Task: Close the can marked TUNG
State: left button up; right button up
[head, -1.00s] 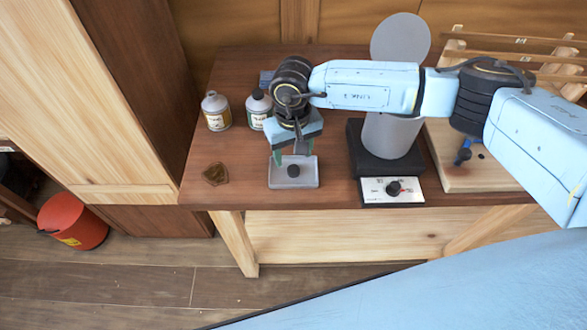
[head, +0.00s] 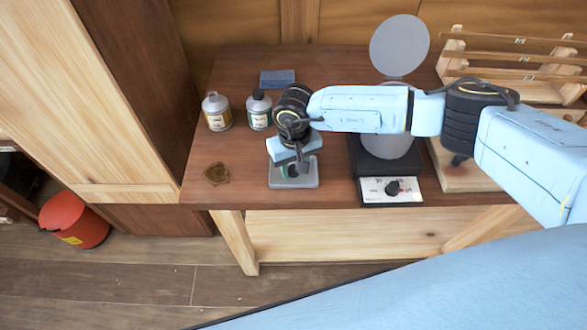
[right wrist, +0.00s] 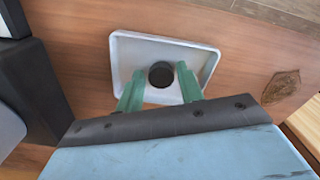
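Two cans stand at the table's back left. The left can (head: 217,111) has a pale top with no black cap on it, and the right can (head: 259,110) wears a black cap. Their labels are too small to read, so I cannot tell which is marked TUNG. A loose black cap (right wrist: 161,74) lies in a shallow grey tray (right wrist: 205,62), which also shows in the head view (head: 308,182). My right gripper (head: 293,170) is low over the tray. In the right wrist view its green fingers (right wrist: 159,80) are apart, one on each side of the cap. My left gripper is out of view.
A blue-grey block (head: 277,78) lies behind the cans. A brown patch (head: 216,174) lies left of the tray. A wooden rack (head: 500,75) stands far right.

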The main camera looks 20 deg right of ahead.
jog(key=c, duration=0.6)
notch_tip(320, 180, up, 10)
jog(key=shift+r+b, duration=0.1)
jog(key=shift+b, duration=0.2)
